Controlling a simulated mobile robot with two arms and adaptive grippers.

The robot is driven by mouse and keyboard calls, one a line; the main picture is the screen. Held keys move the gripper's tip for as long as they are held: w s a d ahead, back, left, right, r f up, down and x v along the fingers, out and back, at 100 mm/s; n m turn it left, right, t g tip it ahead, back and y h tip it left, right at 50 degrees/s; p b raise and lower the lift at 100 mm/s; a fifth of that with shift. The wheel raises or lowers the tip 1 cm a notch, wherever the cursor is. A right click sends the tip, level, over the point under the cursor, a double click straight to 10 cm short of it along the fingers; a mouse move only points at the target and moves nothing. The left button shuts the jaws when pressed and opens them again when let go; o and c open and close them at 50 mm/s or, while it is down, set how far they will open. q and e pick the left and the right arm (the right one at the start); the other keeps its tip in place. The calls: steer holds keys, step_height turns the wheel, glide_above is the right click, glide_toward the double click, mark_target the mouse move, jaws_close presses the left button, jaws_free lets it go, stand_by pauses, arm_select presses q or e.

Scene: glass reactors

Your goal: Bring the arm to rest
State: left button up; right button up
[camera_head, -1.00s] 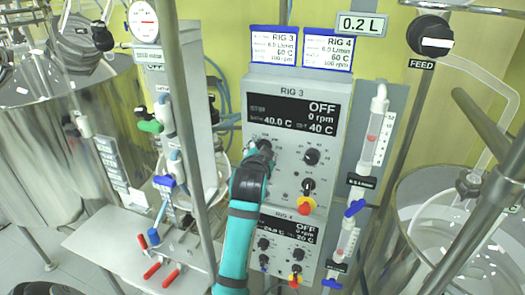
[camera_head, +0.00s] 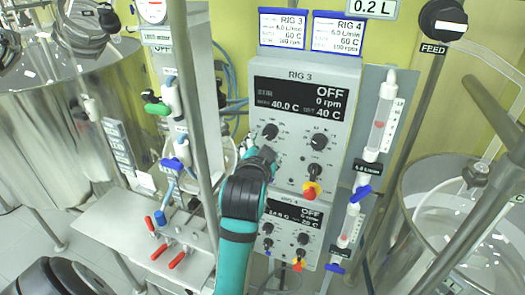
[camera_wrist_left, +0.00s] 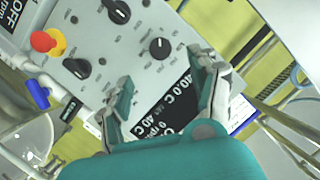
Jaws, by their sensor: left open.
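My left arm, teal and black, rises from the bottom of the head view. My left gripper (camera_head: 256,153) is at the lower left part of the RIG 3 control panel (camera_head: 282,82), just below its left black knob (camera_head: 270,131). In the left wrist view the two fingers of the gripper (camera_wrist_left: 163,103) stand apart with nothing between them. The panel with its knobs (camera_wrist_left: 160,48) shows beyond the fingers. Whether the fingers touch the panel cannot be told. My right gripper is not in view.
The RIG 4 panel (camera_head: 286,238) sits below. A flow meter (camera_head: 380,125) with blue valves is on the right. A metal post (camera_head: 193,100) and red-handled valves (camera_head: 168,250) stand on the left. Glass vessel (camera_head: 470,215) at right and steel tank (camera_head: 75,125) at left flank the arm.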

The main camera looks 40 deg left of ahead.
arm_select(q)
steer(key=shift+v, duration=0.75)
